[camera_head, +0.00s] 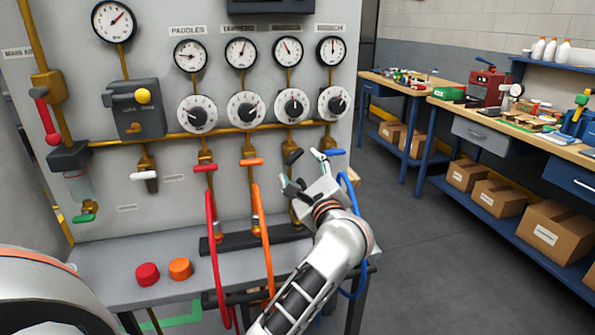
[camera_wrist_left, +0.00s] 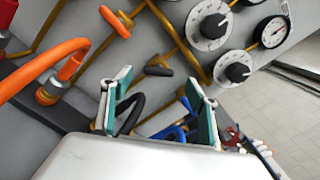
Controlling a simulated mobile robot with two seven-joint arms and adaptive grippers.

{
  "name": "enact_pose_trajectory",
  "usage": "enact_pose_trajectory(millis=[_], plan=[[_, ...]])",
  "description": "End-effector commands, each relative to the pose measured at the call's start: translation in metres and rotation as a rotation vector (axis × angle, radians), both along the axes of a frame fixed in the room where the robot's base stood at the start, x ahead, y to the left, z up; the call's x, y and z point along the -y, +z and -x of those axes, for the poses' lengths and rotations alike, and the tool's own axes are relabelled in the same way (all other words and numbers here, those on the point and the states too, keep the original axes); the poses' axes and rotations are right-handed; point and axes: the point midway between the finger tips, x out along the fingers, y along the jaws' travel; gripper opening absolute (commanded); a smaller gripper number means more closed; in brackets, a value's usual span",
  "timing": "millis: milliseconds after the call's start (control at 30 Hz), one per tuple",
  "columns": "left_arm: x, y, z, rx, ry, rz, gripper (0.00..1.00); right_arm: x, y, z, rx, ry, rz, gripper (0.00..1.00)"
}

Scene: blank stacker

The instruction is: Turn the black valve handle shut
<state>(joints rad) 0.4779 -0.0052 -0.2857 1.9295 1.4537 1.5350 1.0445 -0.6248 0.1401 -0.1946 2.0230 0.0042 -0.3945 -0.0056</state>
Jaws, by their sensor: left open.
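The black valve handle (camera_head: 292,156) is a short dark bar on a brass valve of the grey panel. It stands between the orange handle (camera_head: 250,162) and the blue handle (camera_head: 334,152), and it sits tilted in the head view. My left gripper (camera_head: 301,167) is open and empty, with its fingers just in front of and below the black handle. In the left wrist view the black handle (camera_wrist_left: 158,71) shows just beyond the green-padded fingertips of the left gripper (camera_wrist_left: 157,79), apart from them. My right gripper is not in view.
Red (camera_head: 212,255), orange (camera_head: 264,245) and blue (camera_head: 351,200) hoses hang below the valves. A black hose (camera_wrist_left: 130,117) shows between my fingers in the wrist view. Black-knobbed dials (camera_head: 294,104) are above. Red (camera_head: 147,274) and orange (camera_head: 180,268) caps sit on the ledge.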

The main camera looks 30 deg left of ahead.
Motion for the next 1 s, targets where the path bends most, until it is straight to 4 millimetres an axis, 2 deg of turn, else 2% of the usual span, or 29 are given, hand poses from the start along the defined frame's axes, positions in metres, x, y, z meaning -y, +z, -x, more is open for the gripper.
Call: enact_pose_trajectory(millis=[167,600,1000], plan=[[-0.003,-0.005,-0.01,0.027,-0.013,0.081,0.6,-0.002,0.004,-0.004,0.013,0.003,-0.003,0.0],[-0.049,-0.004,-0.049,0.023,-0.01,0.073,0.6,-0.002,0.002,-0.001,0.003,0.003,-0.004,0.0],[-0.057,-0.005,-0.056,0.023,-0.011,0.076,0.6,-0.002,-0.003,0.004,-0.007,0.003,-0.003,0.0]])
